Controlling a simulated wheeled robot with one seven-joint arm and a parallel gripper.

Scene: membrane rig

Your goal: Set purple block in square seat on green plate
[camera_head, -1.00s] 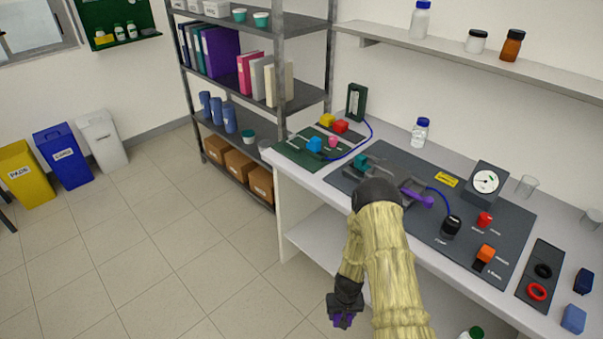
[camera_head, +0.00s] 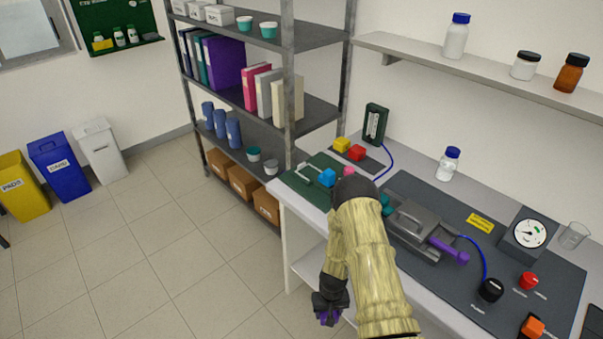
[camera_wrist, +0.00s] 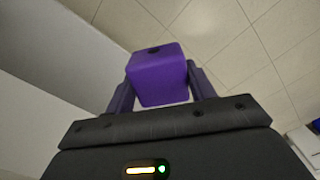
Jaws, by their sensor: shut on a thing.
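The purple block (camera_wrist: 158,78) is held between the fingers of my gripper (camera_wrist: 160,92) in the wrist view. My gripper is shut on it. In the head view my gripper (camera_head: 329,312) hangs low in front of the bench, over the floor, with a bit of purple showing at its tip. The green plate (camera_head: 300,180) lies on the bench's left end, above and left of my gripper. A blue block (camera_head: 327,177) and a pink piece (camera_head: 349,172) are on the plate. My arm covers part of the plate's right side. I cannot make out the square seat.
A grey rig with a purple handle (camera_head: 448,249) stands on a dark mat (camera_head: 530,277) to the right. Yellow (camera_head: 341,145) and red (camera_head: 357,153) blocks sit behind the plate. A metal shelf (camera_head: 286,90) stands left of the bench.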

